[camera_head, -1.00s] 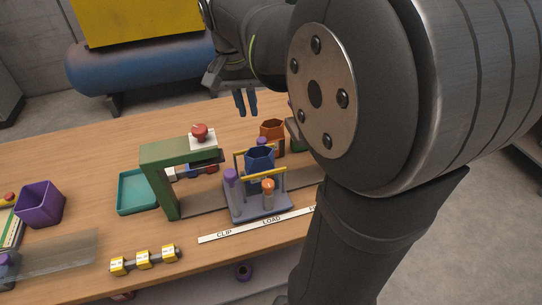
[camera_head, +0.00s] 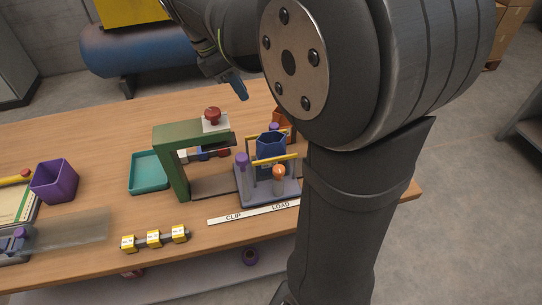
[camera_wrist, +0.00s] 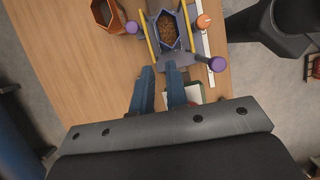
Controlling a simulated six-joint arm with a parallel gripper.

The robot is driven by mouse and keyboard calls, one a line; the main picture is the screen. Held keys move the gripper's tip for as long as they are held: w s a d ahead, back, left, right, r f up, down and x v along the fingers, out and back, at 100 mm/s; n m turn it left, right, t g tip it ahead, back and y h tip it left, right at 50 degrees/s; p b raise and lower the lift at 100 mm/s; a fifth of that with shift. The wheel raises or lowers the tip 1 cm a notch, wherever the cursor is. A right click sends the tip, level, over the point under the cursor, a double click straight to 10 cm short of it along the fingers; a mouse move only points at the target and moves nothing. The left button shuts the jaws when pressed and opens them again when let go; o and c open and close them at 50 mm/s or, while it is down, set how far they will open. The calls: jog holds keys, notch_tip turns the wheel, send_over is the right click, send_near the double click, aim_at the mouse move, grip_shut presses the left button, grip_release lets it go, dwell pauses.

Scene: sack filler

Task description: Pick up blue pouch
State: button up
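The blue pouch (camera_head: 270,144) stands upright and open-topped in a grey fixture (camera_head: 285,198) with yellow bars. In the wrist view the pouch (camera_wrist: 178,39) is near the top edge, with brown grains inside. My gripper (camera_head: 238,93) is up and to the left of the pouch in the head view, tilted, with its fingers pointing down. In the wrist view my gripper (camera_wrist: 160,72) shows two blue-grey fingers spread apart with nothing between them. The fingertips are apart from the pouch, which lies ahead of them.
An orange pouch (camera_head: 281,120) stands behind the fixture. A green press frame (camera_head: 180,170) with a red button is just left. Purple and orange knobbed posts rise from the fixture.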

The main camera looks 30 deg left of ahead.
send_over(269, 135)
jog(key=s+a, duration=0.2)
jog(key=f, duration=1)
jog(key=shift+w+d+f, duration=0.2)
jog(key=shift+w+f, duration=0.05)
jog(key=shift+x, duration=3)
jog(key=shift+w+a, duration=0.1)
jog(key=shift+a, duration=0.05)
jog(key=shift+c, duration=0.4)
grip_shut()
